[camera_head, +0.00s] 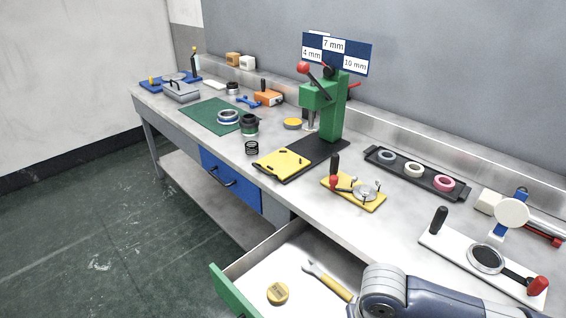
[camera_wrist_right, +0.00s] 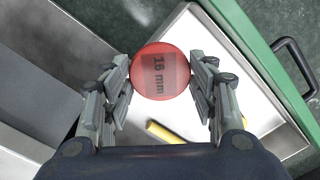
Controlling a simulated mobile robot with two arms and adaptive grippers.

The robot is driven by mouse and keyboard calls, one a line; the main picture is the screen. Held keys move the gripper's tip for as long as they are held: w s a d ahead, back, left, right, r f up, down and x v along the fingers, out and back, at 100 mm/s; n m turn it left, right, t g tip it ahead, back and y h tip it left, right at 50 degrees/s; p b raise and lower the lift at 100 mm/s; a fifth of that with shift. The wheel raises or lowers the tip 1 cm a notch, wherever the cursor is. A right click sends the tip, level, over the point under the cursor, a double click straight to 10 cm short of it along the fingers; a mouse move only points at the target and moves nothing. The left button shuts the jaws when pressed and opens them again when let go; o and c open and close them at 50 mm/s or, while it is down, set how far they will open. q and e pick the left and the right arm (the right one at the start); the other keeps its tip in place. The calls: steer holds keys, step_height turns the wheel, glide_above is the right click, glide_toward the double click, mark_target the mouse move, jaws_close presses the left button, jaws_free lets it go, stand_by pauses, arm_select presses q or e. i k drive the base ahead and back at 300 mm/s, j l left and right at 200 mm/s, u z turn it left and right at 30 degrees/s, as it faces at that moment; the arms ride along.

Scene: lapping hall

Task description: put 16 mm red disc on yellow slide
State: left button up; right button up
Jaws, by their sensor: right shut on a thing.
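The red disc (camera_wrist_right: 160,71), labelled "16 mm", is held between the two fingers of my right gripper (camera_wrist_right: 160,80) in the right wrist view, above the open drawer. Of my right arm, only grey-blue links show at the bottom right of the head view; the gripper and red disc are not visible there. A yellow plate (camera_head: 283,163) with small dark pins lies on the black base in front of the green press (camera_head: 331,110); it looks like the yellow slide. No disc is seen on it. My left gripper is not in view.
The open drawer (camera_head: 236,285) holds a yellow-handled wrench (camera_head: 328,281) and a yellow disc (camera_head: 277,293). A yellow clamp board (camera_head: 353,192), a black tray of rings (camera_head: 415,173) and a white board with handles (camera_head: 480,262) stand on the bench.

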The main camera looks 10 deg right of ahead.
mark_target(283, 162)
steer(key=i+j, duration=2.05)
steer(key=i+j+z, duration=0.3)
steer(key=i+j, duration=0.2)
steer(key=i+j+z, duration=0.3)
steer(key=j, duration=0.35)
steer(key=i+l, duration=0.05)
steer(key=i, duration=0.05)
